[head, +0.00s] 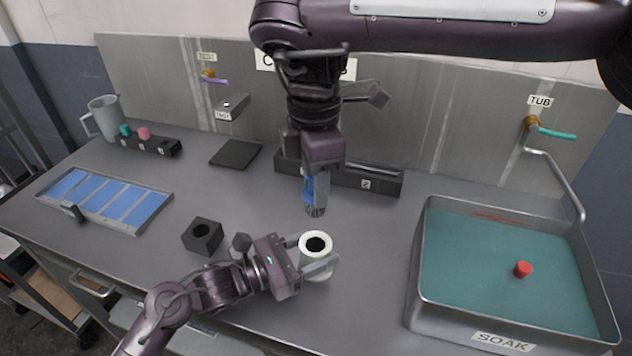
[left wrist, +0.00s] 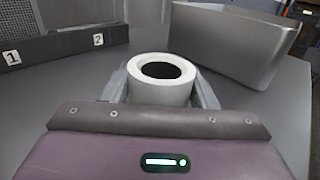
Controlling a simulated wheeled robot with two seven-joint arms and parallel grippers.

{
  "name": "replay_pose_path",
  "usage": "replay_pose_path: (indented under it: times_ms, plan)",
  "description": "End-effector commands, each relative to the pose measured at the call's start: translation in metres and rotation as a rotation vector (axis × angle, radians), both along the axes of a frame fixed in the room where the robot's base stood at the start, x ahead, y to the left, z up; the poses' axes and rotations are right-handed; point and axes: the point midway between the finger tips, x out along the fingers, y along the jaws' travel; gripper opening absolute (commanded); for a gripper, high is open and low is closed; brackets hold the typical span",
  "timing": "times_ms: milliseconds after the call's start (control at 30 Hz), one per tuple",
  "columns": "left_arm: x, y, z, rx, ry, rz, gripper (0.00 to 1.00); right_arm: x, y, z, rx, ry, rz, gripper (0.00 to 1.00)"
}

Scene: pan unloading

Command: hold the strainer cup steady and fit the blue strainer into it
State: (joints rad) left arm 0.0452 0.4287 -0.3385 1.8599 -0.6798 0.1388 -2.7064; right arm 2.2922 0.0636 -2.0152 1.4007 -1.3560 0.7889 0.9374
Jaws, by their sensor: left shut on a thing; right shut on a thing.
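The strainer cup (head: 316,243) is a white round cup with a dark opening, upright on the grey counter. My left gripper (head: 312,258) is shut on it from the left, one finger on each side. The cup (left wrist: 162,82) also shows between the fingers in the left wrist view. The blue strainer (head: 309,188) hangs point down from my right gripper (head: 318,180), which is shut on it. The strainer is above and behind the cup, apart from it. Most of its upper part is hidden by the fingers. It is not visible in the left wrist view.
A steel soak tub (head: 418,262) with a red knob (head: 522,269) stands at right. A black block with a hole (head: 203,236) is left of the cup. A numbered dark rack (head: 384,180) stands behind. A blue-celled tray (head: 166,190) lies at left.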

Motion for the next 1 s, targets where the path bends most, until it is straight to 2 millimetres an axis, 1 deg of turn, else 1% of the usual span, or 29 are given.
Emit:
replay_pose_path:
  times_ms: [33, 100, 200, 300, 400, 500, 600, 1000]
  plan:
    - [0.0, 0.0, 0.0, 0.001, 0.0, 0.0, 0.26, 0.0, 0.0, -0.004, -0.004, 0.0, 0.113, 0.13]
    - [0.0, 0.0, 0.0, 0.001, 0.0, 0.0, 0.26, 0.0, 0.0, -0.008, -0.005, 0.002, 0.275, 0.13]
    - [0.0, 0.0, 0.0, 0.001, 0.0, 0.0, 0.26, 0.0, 0.001, -0.014, -0.007, 0.005, 0.485, 0.13]
    - [0.0, 0.0, 0.0, 0.001, 0.0, 0.0, 0.26, 0.0, 0.0, -0.019, -0.009, 0.01, 0.651, 0.13]
    - [0.0, 0.0, 0.0, 0.001, 0.0, 0.0, 0.26, 0.0, 0.001, -0.022, -0.009, 0.013, 0.77, 0.13]
    - [0.0, 0.0, 0.0, 0.001, 0.0, 0.0, 0.26, 0.0, 0.001, -0.024, -0.009, 0.015, 0.838, 0.13]
    - [0.0, 0.0, 0.0, 0.001, 0.0, 0.0, 0.26, 0.0, 0.001, -0.025, -0.009, 0.016, 0.865, 0.13]
    - [0.0, 0.0, 0.0, 0.001, 0.0, 0.0, 0.26, 0.0, 0.0, -0.042, -0.011, 0.018, 0.866, 0.13]
